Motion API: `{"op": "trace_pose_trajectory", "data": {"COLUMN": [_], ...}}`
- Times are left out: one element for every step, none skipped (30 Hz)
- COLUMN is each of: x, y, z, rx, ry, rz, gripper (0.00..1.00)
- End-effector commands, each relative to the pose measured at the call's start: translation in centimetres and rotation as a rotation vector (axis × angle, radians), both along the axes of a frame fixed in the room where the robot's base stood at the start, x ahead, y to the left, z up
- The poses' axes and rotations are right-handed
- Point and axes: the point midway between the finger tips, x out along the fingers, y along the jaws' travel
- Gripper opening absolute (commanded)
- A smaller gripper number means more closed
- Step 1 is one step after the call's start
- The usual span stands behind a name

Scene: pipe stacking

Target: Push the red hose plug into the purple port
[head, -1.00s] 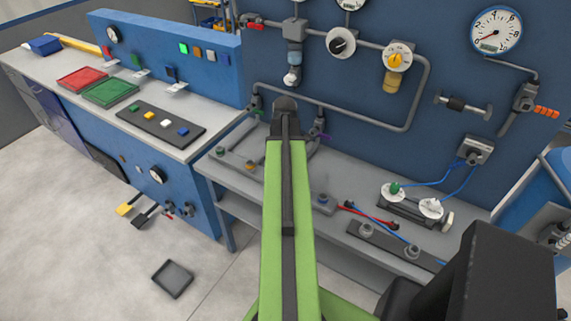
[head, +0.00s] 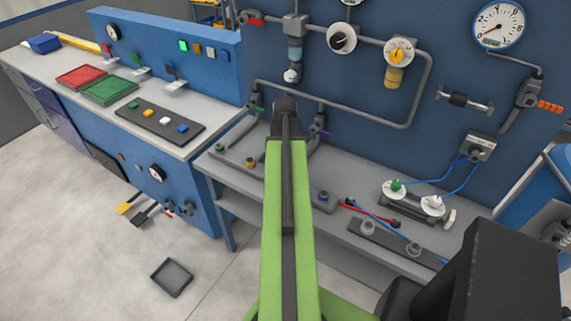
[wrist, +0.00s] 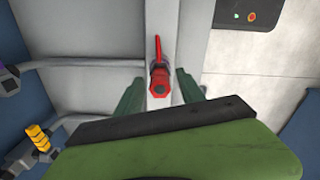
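A red piece (wrist: 158,75) with a hexagonal near end and a tapered far end, seemingly the red hose plug, shows in the wrist view over a grey surface. My gripper (wrist: 158,93) is open, its green fingers on either side of the piece with gaps between. A red hose (head: 370,213) lies on the bench in the head view, right of my arm. A purple part (head: 321,134) shows by the pipes, right of my arm's tip; I cannot tell whether it is the port. My arm hides the gripper and part of the bench in the head view.
The bench (head: 345,225) carries green and orange fittings on the left and a blue fitting (head: 323,197) beside my arm. Wall pipes (head: 370,117) stand behind. A yellow ribbed part (wrist: 38,137) is at the wrist view's left. A dark tray (head: 172,278) lies on open floor.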

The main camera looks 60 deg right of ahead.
Motion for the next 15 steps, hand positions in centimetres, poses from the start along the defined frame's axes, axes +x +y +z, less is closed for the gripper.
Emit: {"op": "trace_pose_trajectory", "data": {"x": [0.0, 0.0, 0.0, 0.0, 0.0, 0.0, 0.0, 0.0, 0.0, 0.0, 0.0, 0.0, 0.0, 0.0, 0.0], "y": [0.0, 0.0, 0.0, 0.0, 0.0, 0.0, 0.0, 0.0, 0.0, 0.0, 0.0, 0.0, 0.0, 0.0, 0.0], "z": [0.0, 0.0, 0.0, 0.0, 0.0, 0.0, 0.0, 0.0, 0.1, 0.2, 0.3, 0.6, 0.8, 1.2, 1.7], "rx": [0.000, 0.000, 0.000, 0.000, 0.000, 0.000, 0.000, 0.000, 0.000, 0.000, 0.000, 0.000, 0.000, 0.000, 0.000], "ry": [0.000, 0.000, 0.000, 0.000, 0.000, 0.000, 0.000, 0.000, 0.000, 0.000, 0.000, 0.000, 0.000, 0.000, 0.000], "rz": [0.000, 0.000, 0.000, 0.000, 0.000, 0.000, 0.000, 0.000, 0.000, 0.000, 0.000, 0.000, 0.000, 0.000, 0.000], "gripper": [0.49, 0.49, 0.49, 0.49, 0.49, 0.49, 0.49, 0.49, 0.49, 0.49, 0.49, 0.49, 0.49, 0.49, 0.49]}}
